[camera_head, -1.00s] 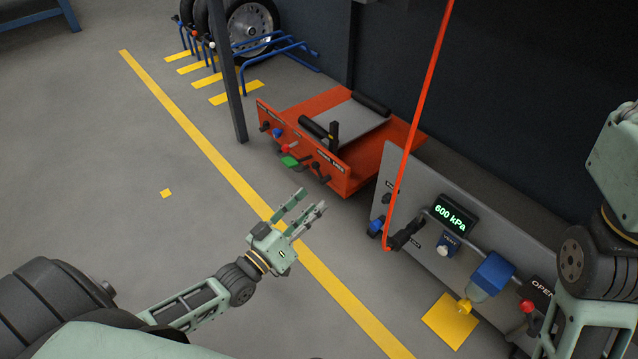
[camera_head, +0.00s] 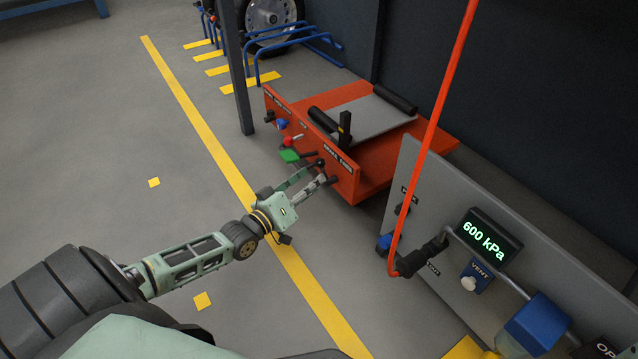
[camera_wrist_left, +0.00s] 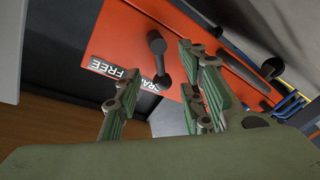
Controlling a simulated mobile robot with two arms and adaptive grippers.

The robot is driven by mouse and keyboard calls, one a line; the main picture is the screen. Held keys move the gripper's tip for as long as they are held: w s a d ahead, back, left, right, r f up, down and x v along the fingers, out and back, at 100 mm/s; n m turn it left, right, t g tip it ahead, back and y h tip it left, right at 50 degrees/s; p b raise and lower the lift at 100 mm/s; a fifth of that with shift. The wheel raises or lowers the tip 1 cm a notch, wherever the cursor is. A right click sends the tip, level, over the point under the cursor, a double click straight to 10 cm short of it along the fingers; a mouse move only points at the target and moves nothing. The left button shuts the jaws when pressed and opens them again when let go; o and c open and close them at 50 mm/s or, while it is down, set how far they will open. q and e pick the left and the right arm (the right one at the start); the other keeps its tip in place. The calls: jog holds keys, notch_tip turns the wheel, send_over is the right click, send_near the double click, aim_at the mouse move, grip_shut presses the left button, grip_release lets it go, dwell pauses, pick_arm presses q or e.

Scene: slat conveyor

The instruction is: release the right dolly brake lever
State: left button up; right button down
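The orange dolly (camera_head: 345,182) stands on the floor at the upper middle of the head view. Its front panel has black levers near the right end; one black lever (camera_head: 333,180) is right at my left gripper (camera_head: 317,176). In the left wrist view, a black lever with a round knob (camera_wrist_left: 156,44) stands out from the orange panel (camera_wrist_left: 190,25) beside a label reading FREE (camera_wrist_left: 115,70). My left gripper (camera_wrist_left: 160,82) is open, with the lever between its fingers in that view. I cannot tell whether a finger touches it. My right gripper is not in view.
A grey panel (camera_head: 440,215) with a 600 kPa display (camera_head: 487,236) stands at the right. A red hose (camera_head: 430,130) hangs in front of it. A dark post (camera_head: 236,70) stands left of the dolly. The floor at the left is clear.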

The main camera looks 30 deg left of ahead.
aim_at(323, 171)
pick_arm(q)
jog(key=shift+w+d+b, duration=0.15)
jog(key=shift+w+b, duration=0.2)
jog(key=shift+w, duration=0.45)
jog(key=shift+w+d+b, duration=0.1)
jog(key=shift+w+b, duration=0.25)
jog(key=shift+w, duration=0.4)
grip_shut()
